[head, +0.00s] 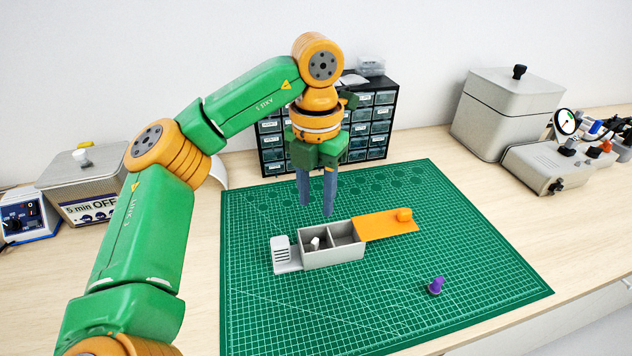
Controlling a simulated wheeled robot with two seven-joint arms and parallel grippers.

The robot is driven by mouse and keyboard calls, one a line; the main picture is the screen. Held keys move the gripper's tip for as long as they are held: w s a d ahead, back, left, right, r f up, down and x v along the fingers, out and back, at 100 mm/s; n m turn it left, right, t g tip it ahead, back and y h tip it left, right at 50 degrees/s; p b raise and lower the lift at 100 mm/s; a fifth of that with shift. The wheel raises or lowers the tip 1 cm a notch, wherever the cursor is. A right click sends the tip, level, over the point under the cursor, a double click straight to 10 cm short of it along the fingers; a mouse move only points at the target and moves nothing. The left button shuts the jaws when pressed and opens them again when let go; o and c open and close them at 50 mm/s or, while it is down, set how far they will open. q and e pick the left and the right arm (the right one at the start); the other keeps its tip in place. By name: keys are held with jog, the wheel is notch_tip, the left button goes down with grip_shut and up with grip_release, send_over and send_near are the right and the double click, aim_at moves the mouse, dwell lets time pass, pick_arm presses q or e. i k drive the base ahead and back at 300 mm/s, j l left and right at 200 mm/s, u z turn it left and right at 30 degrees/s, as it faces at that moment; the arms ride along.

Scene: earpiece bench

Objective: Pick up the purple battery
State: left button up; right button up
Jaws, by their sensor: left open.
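The purple battery (435,286) is a small upright cylinder with a knob-like top. It stands on the green mat (480,220), toward the front right. My left gripper (316,208) points down with two blue-grey fingers, open and empty. It is above and behind the grey case, up and left of the battery and well apart from it. My right gripper is not in view.
A grey two-compartment case (333,257) sits mid-mat, with a small white piece (315,243) in its left compartment. An orange lid (385,224) with a knob extends right of it. A drawer cabinet (375,125) stands behind. The mat around the battery is clear.

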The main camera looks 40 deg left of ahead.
aim_at(433, 288)
jog(key=k, duration=1.5)
